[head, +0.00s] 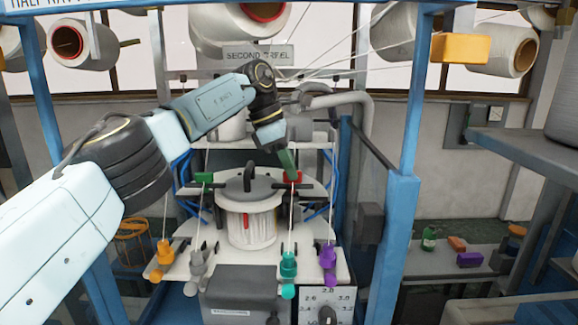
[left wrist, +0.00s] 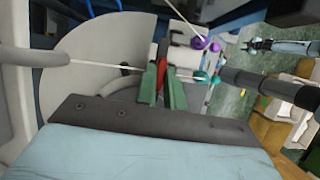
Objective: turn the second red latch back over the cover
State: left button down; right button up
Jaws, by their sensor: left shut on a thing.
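A red latch (head: 298,176) is at the cover's right side, partly hidden by my left gripper (head: 288,165). The gripper comes down tilted from above. In the left wrist view my left gripper (left wrist: 164,95) has its green fingers on both sides of the red latch (left wrist: 160,80), shut on it. A green block (head: 204,177) sits at the cover's left side. What looks like my right arm (left wrist: 280,46) shows small in the left wrist view; its fingers are unclear.
Orange (head: 164,252), grey (head: 198,262), teal (head: 288,264) and purple (head: 327,256) yarn guides stand along the front of the white plate. Taut threads rise close to the gripper. Blue posts (head: 398,220) flank the machine. A dial box (head: 327,308) is below.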

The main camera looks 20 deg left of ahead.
aim_at(280, 184)
pick_arm(q)
jog(key=c, duration=1.5)
grip_release()
jog(key=shift+d+f, duration=0.1)
jog(key=shift+a+r, duration=0.25)
jog(key=shift+r, duration=0.25)
jog(key=shift+s+a+r+b, duration=0.25)
jog(key=shift+a+r+b, duration=0.05)
jog(key=shift+a+r, duration=0.6)
jog(key=s+a, duration=0.1)
jog(key=a, duration=0.2)
jog(key=s+a+b, duration=0.1)
jog(key=a, duration=0.3)
jog(key=s+a+b, duration=0.1)
jog(key=a, duration=0.2)
jog(key=shift+a, duration=0.3)
jog(key=shift+d, duration=0.1)
